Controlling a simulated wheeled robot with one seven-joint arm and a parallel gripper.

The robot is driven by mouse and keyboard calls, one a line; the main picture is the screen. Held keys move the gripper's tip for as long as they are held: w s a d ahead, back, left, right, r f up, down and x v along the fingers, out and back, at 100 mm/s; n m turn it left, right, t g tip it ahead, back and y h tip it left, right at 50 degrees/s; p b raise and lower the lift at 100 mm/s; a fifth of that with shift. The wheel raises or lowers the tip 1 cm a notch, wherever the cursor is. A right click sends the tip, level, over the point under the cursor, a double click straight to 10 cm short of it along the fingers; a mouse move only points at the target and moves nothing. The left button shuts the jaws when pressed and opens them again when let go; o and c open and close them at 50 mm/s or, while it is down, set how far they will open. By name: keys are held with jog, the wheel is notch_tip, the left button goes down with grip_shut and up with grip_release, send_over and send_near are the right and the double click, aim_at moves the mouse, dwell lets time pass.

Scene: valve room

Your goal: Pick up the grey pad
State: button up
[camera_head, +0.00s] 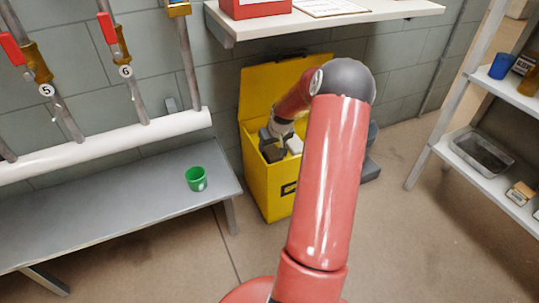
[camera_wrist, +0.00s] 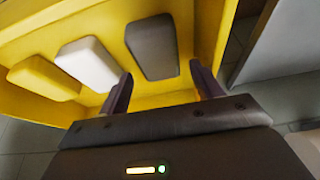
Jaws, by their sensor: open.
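In the wrist view the grey pad (camera_wrist: 152,47), a dark rounded block, lies inside the yellow box (camera_wrist: 212,22). My gripper (camera_wrist: 162,86) is open and empty. Its two fingers point toward the grey pad, one to each side of its near end, with the pad mostly beyond the fingertips. I cannot tell the height gap. In the head view the yellow box (camera_head: 265,196) stands open on the floor below the shelf, and my gripper (camera_head: 272,150) is at its opening. The grey pad cannot be made out there.
In the wrist view a white pad (camera_wrist: 88,64) and a yellow pad (camera_wrist: 44,78) lie left of the grey pad. In the head view a grey bench (camera_head: 110,215) with a green cup (camera_head: 196,179) is at left. A wall shelf (camera_head: 330,20) hangs above the box.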

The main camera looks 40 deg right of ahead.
aim_at(271, 150)
jog(key=shift+b+x, duration=0.35)
jog(key=shift+x, duration=1.9)
jog(key=shift+s+f, duration=0.2)
jog(key=shift+f, duration=0.05)
jog(key=shift+c, duration=0.2)
jog(key=c, duration=0.7)
